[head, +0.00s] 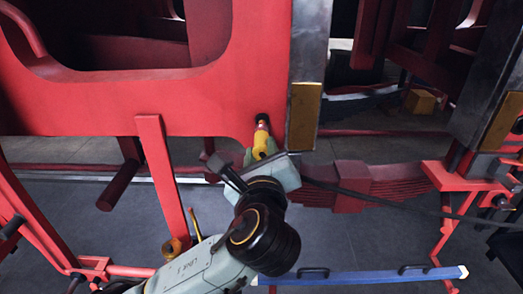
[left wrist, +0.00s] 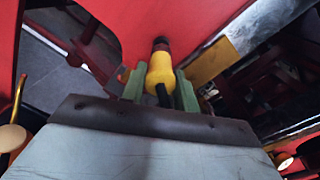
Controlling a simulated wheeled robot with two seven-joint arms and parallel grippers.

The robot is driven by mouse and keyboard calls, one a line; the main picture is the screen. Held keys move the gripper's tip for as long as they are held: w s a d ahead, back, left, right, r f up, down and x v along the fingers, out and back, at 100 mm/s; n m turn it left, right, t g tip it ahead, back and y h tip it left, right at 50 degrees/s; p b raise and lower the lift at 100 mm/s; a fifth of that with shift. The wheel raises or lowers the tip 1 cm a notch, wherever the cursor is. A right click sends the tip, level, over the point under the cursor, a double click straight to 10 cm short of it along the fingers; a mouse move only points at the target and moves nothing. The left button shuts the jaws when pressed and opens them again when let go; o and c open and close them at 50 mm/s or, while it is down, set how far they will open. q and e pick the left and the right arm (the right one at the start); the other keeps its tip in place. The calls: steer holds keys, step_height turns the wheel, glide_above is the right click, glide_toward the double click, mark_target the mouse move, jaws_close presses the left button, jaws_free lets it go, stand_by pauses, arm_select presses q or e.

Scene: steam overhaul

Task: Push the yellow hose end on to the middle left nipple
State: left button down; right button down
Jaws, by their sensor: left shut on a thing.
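The yellow hose end (head: 260,143) is between the green fingers of my left gripper (head: 256,152), which is shut on it. In the left wrist view the yellow hose end (left wrist: 160,68) points up at the red frame, between the fingertips (left wrist: 160,86). A dark nipple (left wrist: 160,42) with a reddish-brown part below it lies in line with its tip. The nipple (head: 262,119) also shows at the lower edge of the red frame. The tip and the nipple look close or touching; I cannot tell how far one covers the other. My right gripper is out of view.
The red frame plate (head: 180,100) stands just behind, with a metal post (head: 309,50) and brass-coloured block (head: 304,115) close right. A dark hose (head: 390,203) runs off right. A red upright bar (head: 163,185) stands left. A blue rail (head: 360,275) lies below.

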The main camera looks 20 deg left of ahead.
arm_select(q)
steer(key=shift+w, duration=0.1)
steer(key=shift+p+x, duration=0.6)
steer(key=shift+x, duration=0.4)
steer(key=shift+w+a+r, duration=0.1)
steer(key=shift+w, duration=0.1)
steer(key=shift+w, duration=0.15)
steer(key=c, duration=1)
jaws_free()
steer(key=shift+w, duration=0.1)
steer(key=shift+o, duration=0.2)
